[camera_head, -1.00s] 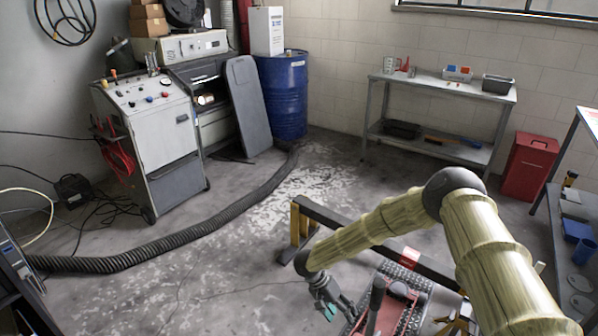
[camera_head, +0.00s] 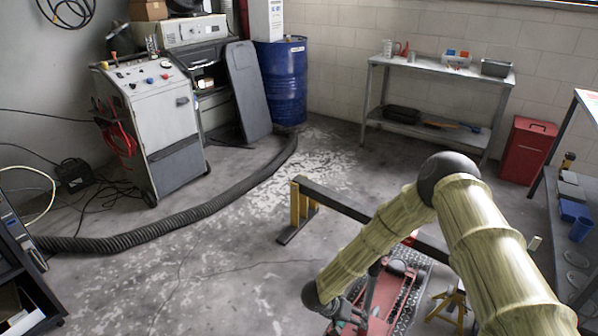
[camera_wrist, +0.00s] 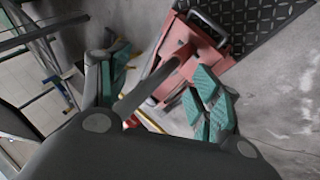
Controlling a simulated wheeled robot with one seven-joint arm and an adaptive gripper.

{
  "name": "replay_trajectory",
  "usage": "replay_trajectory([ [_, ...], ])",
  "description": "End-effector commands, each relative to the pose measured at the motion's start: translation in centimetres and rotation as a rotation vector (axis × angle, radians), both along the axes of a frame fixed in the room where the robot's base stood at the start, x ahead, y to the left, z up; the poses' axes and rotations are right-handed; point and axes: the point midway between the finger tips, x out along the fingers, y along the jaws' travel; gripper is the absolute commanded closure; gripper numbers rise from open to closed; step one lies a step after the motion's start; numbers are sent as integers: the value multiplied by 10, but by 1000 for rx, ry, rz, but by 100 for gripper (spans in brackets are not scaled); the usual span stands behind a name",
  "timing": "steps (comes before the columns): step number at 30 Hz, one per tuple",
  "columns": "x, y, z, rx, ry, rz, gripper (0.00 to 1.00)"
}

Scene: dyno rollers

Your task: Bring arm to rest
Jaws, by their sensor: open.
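My arm with yellow-green sleeves reaches in from the lower right of the head view. My gripper (camera_head: 347,318) hangs low near the bottom edge, partly cut off, in front of a red floor jack (camera_head: 383,308). In the wrist view my gripper (camera_wrist: 160,88) is open, its two green-padded fingers spread apart. The red jack (camera_wrist: 180,62) and a grey bar show behind and between the fingers. I cannot tell whether the bar touches them. No object is visibly gripped.
A black beam on yellow posts (camera_head: 345,203) stands just behind my forearm. A yellow stand (camera_head: 452,302) is right of the jack. A workbench (camera_head: 437,66) and red bin (camera_head: 528,150) stand at the back right. A black hose (camera_head: 190,220) crosses the floor; open floor lies left.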

Motion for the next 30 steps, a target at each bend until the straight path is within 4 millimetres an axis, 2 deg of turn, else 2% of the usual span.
replay_trajectory([
  [1, -11, -4, -22, 4, -20, 38, 36],
  [3, -25, -9, -40, 22, -56, 90, 36],
  [8, -64, -18, -77, 95, -102, 199, 36],
  [11, -95, -22, -98, 157, -104, 258, 36],
  [15, -147, -28, -122, 258, -73, 318, 36],
  [21, -225, -38, -140, 395, 19, 355, 36],
  [24, -254, -42, -142, 442, 61, 355, 36],
  [30, -298, -47, -142, 506, 135, 348, 36],
])
